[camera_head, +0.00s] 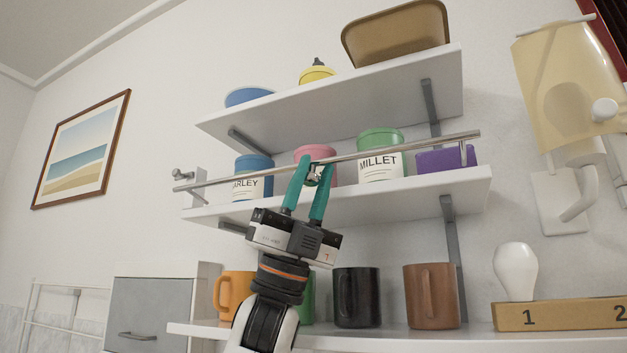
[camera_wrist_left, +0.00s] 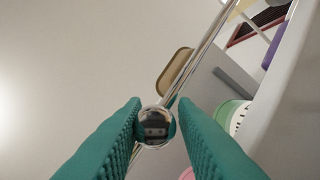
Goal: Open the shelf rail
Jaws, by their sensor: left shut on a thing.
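The shelf rail (camera_head: 400,146) is a thin metal bar along the front of the middle shelf (camera_head: 420,190). It slants up to the right, and its left end stands near a small bracket (camera_head: 186,176) on the left. My left gripper (camera_head: 313,176) has teal fingers and is shut on a small metal knob at the rail, near the middle of its length. In the left wrist view the round shiny knob (camera_wrist_left: 155,127) sits between the two fingertips, and the rail (camera_wrist_left: 200,52) runs up and right behind it. My right gripper is not in view.
Behind the rail stand a blue canister (camera_head: 254,163), a pink canister (camera_head: 316,155), a green MILLET canister (camera_head: 380,155) and a purple box (camera_head: 445,158). The upper shelf (camera_head: 350,88) is above. Mugs, including a black mug (camera_head: 357,297), stand below.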

